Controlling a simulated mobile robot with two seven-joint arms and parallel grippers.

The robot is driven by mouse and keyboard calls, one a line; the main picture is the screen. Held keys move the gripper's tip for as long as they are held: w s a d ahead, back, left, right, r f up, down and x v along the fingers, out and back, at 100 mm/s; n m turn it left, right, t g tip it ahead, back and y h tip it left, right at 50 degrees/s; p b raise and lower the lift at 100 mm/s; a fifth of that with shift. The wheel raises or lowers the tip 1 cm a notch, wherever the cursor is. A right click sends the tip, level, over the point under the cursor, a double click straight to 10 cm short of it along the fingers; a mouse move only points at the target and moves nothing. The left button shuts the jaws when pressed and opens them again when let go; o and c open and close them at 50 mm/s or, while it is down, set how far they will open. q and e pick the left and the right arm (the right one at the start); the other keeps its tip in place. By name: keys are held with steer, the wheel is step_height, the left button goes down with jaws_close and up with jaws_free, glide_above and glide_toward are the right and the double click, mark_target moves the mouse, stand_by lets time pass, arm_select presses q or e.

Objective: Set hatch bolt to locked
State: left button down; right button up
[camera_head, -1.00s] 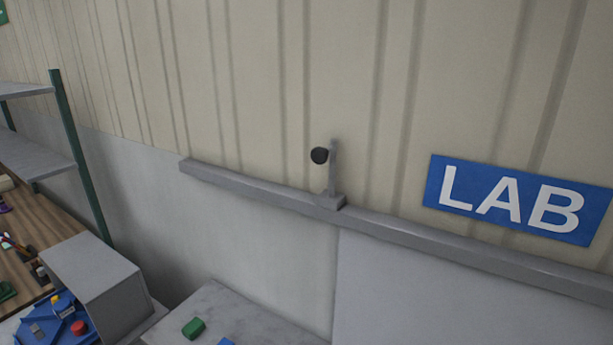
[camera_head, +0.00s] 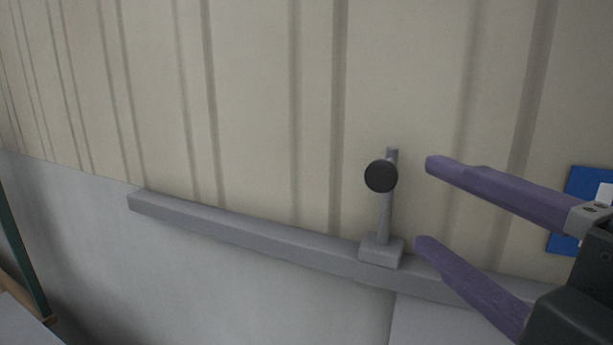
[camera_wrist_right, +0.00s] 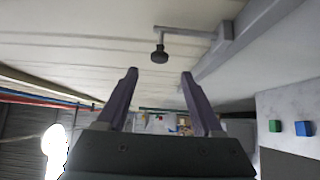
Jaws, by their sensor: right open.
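The hatch bolt (camera_head: 386,212) is a grey upright lever on a small block on the wall rail, with a round black knob (camera_head: 381,175) near its top. In the right wrist view the knob (camera_wrist_right: 160,54) shows ahead of the fingers, a little left of the middle between them. My right gripper (camera_head: 428,204) comes in from the right with its purple fingers open and empty. Its fingertips are just to the right of the lever and apart from it in the picture. My left gripper is not in view.
A grey rail (camera_head: 240,232) runs along the wall below the knob. A blue sign (camera_head: 563,245) is partly hidden behind my right gripper. A green shelf post (camera_head: 22,250) stands at the left edge. The right wrist view shows a green block (camera_wrist_right: 275,126) and a blue block (camera_wrist_right: 303,128).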

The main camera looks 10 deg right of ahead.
mark_target(386, 179)
steer(key=w+p, duration=0.1)
steer(key=w, duration=0.1)
steer(key=w+a+p, duration=0.1)
steer(key=w, duration=0.2)
steer(key=w+p, duration=0.2)
steer(key=w, duration=0.1)
steer(key=shift+a+r, duration=0.15)
steer(key=shift+a, duration=0.1)
steer(key=shift+w+a, duration=0.1)
steer(key=shift+w, duration=0.4)
steer(key=c, duration=1)
jaws_close()
